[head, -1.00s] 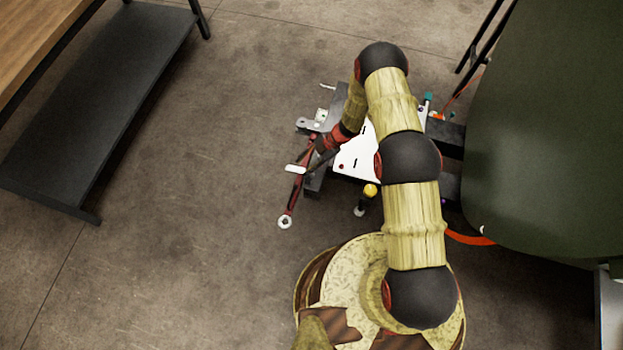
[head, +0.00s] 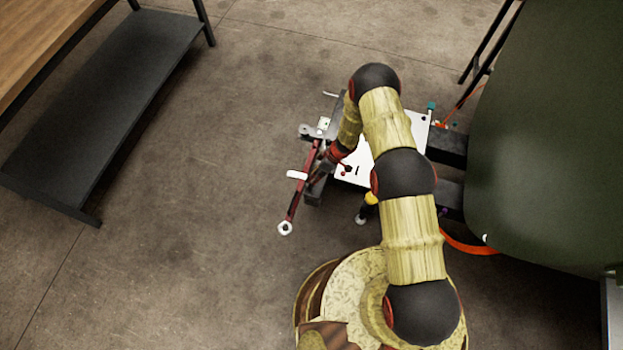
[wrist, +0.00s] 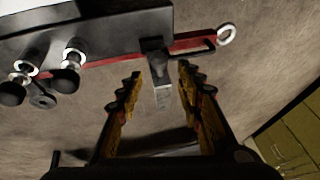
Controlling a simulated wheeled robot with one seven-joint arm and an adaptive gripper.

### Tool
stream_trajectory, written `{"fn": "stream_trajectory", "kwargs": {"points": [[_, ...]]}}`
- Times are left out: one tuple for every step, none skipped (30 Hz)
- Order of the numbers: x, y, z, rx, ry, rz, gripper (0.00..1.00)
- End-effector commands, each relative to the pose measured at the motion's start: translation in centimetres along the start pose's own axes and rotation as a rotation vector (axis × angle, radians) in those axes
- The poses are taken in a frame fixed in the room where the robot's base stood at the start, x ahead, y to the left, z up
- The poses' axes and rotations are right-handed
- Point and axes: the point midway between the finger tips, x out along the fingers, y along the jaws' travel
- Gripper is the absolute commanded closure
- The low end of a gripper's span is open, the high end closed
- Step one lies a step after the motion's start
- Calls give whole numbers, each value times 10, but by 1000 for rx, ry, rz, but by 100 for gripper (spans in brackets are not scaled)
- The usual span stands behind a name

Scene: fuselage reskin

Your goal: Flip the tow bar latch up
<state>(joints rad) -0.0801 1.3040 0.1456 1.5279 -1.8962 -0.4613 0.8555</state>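The red tow bar (head: 306,186) lies on the left side of the cart, with a white ring at its lower end. A pale tab (head: 297,174), seemingly the latch, sticks out leftward from the bar. In the wrist view the bar (wrist: 193,42) crosses the top, with its ring (wrist: 227,35) at the right. There the latch (wrist: 160,88) is a greyish lever pointing down into the gap between my fingertips. My gripper (wrist: 158,78) is open, with a finger on each side of the latch and visible gaps. In the head view my gripper (head: 327,165) is mostly hidden.
A dark block (wrist: 110,32) with several knobs sits beside the bar. The cart has a white top (head: 412,128). A green fuselage (head: 545,130) stands on the right and a bench with a dark shelf (head: 100,110) on the left. The floor between is clear.

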Motion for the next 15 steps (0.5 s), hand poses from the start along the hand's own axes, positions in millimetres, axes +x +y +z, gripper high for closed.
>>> {"fn": "stream_trajectory", "kwargs": {"points": [[10, 0, 1, -1, 0, 0, 64], [13, 1, 1, -2, 0, 0, 64], [17, 1, 1, -2, 0, 0, 64], [20, 1, 0, -2, 0, 1, 64], [22, 1, 0, -2, 1, 1, 64], [25, 1, 0, -2, 1, 1, 64], [26, 1, 0, -2, 1, 1, 64], [27, 1, 0, -2, 1, 1, 64], [28, 1, 0, -2, 1, 1, 64], [29, 0, 0, -2, 1, 1, 64], [29, 0, 0, -2, 1, 1, 64], [29, 0, -1, -2, 1, 1, 64], [29, 0, -1, -2, 1, 1, 64], [29, 0, -1, -2, 1, 1, 64], [29, 0, -1, -2, 1, 1, 64]]}}
